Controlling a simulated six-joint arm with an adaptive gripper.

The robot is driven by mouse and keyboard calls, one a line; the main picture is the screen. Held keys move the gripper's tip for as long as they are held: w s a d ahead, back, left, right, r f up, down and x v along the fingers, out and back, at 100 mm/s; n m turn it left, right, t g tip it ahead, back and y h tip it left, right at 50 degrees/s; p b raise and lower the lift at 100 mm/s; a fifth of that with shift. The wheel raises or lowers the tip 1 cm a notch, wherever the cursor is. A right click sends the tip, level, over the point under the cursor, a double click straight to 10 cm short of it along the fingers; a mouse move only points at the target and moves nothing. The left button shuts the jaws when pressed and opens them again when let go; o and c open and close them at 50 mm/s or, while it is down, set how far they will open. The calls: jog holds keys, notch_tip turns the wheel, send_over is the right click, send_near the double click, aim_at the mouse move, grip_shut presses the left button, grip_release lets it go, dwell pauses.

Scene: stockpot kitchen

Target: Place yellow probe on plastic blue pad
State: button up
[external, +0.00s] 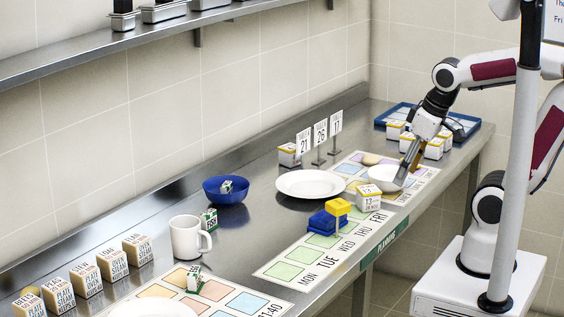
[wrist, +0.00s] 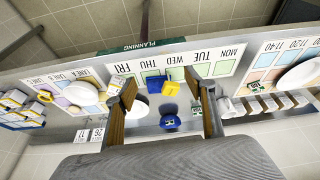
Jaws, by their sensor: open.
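My gripper (external: 406,172) is open and empty, right of and farther back than the probe, by a white bowl (external: 382,175). In the wrist view its fingers (wrist: 160,84) frame both objects from a distance.
A white plate (external: 310,183), date signs (external: 320,137) and a labelled box (external: 367,196) stand around the bowl. A blue bowl (external: 225,190) and white mug (external: 186,237) are left. A blue tray (external: 463,129) with white boxes is behind my gripper. Bare metal lies behind the pad.

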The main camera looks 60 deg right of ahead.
jog(key=w+a+f+m+g+h, duration=0.15)
jog(key=w+f, duration=0.35)
jog(key=w, duration=0.5)
jog(key=m, duration=0.2)
send_near(336, 201)
jog(key=f, duration=0.2)
jog(key=shift+s+d+f, duration=0.1)
jog(key=shift+s+f, duration=0.25)
jog(key=shift+f, duration=0.05)
jog(key=shift+w+r+m+t, duration=0.2)
jog(key=shift+w+m+t, duration=0.05)
jog(key=shift+w+m, duration=0.2)
jog(key=shift+m, duration=0.4)
jog(key=shift+x, duration=1.25)
jog(key=shift+f, duration=0.1)
